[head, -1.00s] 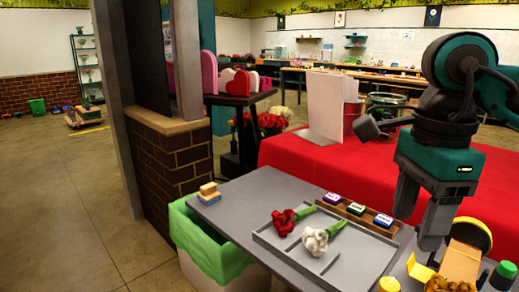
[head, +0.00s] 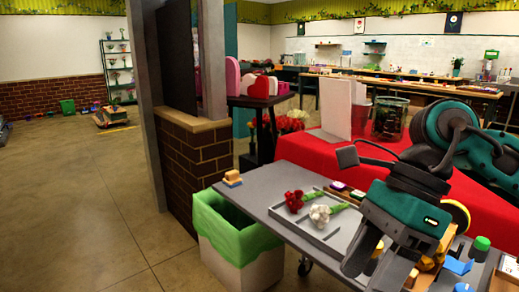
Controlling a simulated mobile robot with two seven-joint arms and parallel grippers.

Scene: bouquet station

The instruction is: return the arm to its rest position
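My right arm comes in from the right edge, with its teal wrist housing over the right part of the grey table (head: 262,190). My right gripper (head: 372,268) points down and to the lower left, above the table beside the tray. Its two grey fingers are apart, with table items showing between them, and I see nothing held. The fingers hide part of the table behind them. My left arm and gripper are not in view.
A grey tray (head: 330,236) holds a red flower (head: 295,202) and a white flower (head: 320,215). A green-lined bin (head: 235,235) stands front left. Open floor lies left.

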